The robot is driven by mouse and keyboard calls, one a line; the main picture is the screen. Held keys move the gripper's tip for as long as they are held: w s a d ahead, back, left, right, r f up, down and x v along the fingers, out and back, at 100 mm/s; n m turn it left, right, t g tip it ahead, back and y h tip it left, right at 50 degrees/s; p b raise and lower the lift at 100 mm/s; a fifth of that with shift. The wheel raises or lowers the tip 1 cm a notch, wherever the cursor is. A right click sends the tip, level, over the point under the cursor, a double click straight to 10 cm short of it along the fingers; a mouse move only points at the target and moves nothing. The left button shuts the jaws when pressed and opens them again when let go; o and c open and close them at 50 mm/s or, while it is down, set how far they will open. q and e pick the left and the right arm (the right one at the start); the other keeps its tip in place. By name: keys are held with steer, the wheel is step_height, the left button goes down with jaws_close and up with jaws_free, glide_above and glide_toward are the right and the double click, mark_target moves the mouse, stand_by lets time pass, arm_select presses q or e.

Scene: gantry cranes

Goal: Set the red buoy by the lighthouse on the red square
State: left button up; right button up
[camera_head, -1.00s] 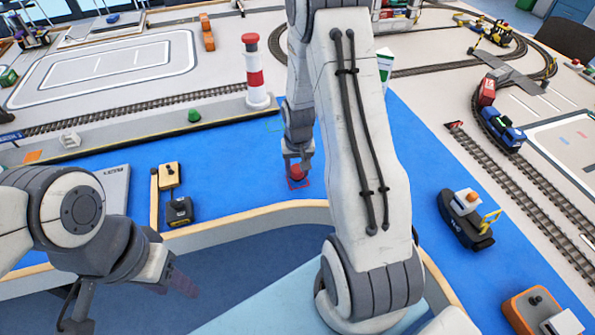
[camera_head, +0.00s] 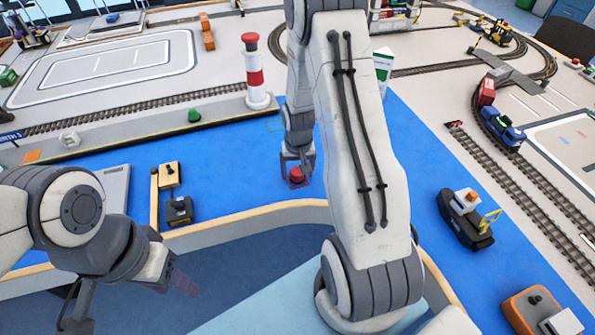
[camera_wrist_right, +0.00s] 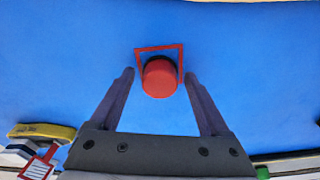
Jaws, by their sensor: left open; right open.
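The red buoy (camera_head: 296,174) stands upright on the blue mat, at the red square outline (camera_wrist_right: 160,47). In the right wrist view the round top of the buoy (camera_wrist_right: 160,78) covers the near part of the square, so its exact seating is hard to tell. My right gripper (camera_head: 297,166) is open over the buoy, with one finger on each side and gaps visible in the wrist view. The red-and-white lighthouse (camera_head: 256,78) stands behind, to the left. My left gripper (camera_head: 174,276) is open and empty at the lower left.
A green buoy (camera_head: 194,115) sits on the quay edge left of the lighthouse. A tugboat (camera_head: 465,217) is on the right. Blue mat around the red buoy is clear.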

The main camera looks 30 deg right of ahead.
mark_target(298, 176)
step_height(298, 176, up, 12)
steer(key=s, duration=0.1)
steer(key=s+a+r+n, duration=0.2)
steer(key=s+a, duration=0.1)
steer(key=a, duration=0.4)
steer(key=s+a+r+n+y, duration=0.1)
steer(key=s+a+r+n, duration=0.2)
steer(key=a, duration=0.3)
steer(key=s+a+r+n, duration=0.2)
steer(key=s+a, duration=0.1)
steer(key=a, duration=0.4)
steer(key=s+a+r+n+p, duration=0.1)
steer(key=s+a+n, duration=0.1)
steer(key=s, duration=0.4)
steer(key=s+a+r+n+g, duration=0.1)
steer(key=s+a+r+n, duration=0.1)
steer(key=s, duration=0.5)
steer(key=shift+a+r+n+y+p, duration=0.35)
steer(key=shift+a+n, duration=0.35)
steer(key=shift+a, duration=0.55)
